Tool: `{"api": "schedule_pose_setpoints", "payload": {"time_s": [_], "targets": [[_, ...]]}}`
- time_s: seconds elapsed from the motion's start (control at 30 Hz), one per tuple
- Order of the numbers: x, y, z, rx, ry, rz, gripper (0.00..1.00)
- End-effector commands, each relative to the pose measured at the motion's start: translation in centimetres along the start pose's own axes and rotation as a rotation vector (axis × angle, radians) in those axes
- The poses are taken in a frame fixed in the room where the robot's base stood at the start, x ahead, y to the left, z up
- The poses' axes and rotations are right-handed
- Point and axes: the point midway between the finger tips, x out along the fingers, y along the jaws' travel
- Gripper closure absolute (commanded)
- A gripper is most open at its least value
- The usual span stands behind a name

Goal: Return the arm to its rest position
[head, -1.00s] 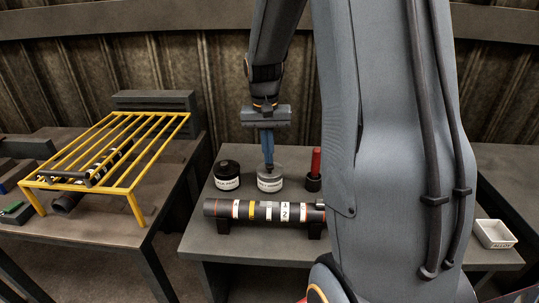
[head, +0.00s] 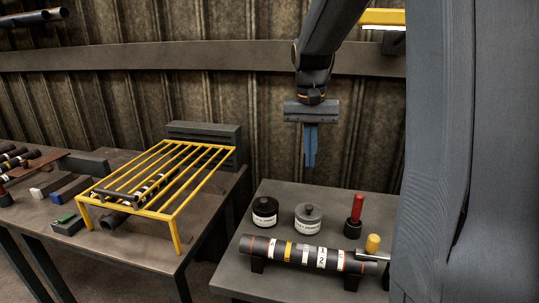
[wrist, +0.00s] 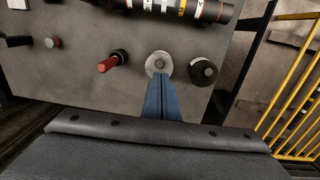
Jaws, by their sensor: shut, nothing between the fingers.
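My gripper (head: 310,163) points straight down above the back part of the grey table, its blue fingers shut with nothing between them. In the head view it hangs clear above a grey-white jar with a knobbed lid (head: 308,216). In the wrist view the fingers (wrist: 165,80) line up just below that jar (wrist: 158,63). My arm comes down from the top and fills the right side of the head view, hiding the table's right part.
On the table are a black jar (head: 265,211), a red-handled tool in a dark base (head: 355,212), a yellow-topped piece (head: 373,243) and a banded dark shaft (head: 305,254) on supports. A yellow rack (head: 175,211) stands on the left table. The space around my gripper is clear.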

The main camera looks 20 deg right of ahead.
Motion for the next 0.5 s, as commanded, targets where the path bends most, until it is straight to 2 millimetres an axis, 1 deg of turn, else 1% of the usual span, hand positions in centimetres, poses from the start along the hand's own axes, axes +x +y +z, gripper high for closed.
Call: {"api": "schedule_pose_setpoints", "payload": {"time_s": [0.13,0.17,0.27,0.37,0.4,0.47,0.5], "targets": [[0.1,-0.1,0.2,-0.007,0.000,-0.001,1.00],[0.5,-0.3,0.6,-0.018,0.001,-0.002,1.00],[2.3,-1.4,2.6,-0.088,0.012,-0.013,1.00],[5.4,-2.9,6.2,-0.204,0.031,-0.029,1.00],[6.7,-3.4,7.9,-0.256,0.042,-0.036,1.00],[8.6,-3.9,10.4,-0.332,0.059,-0.048,1.00],[9.8,-4.1,12.1,-0.380,0.068,-0.055,1.00]]}}
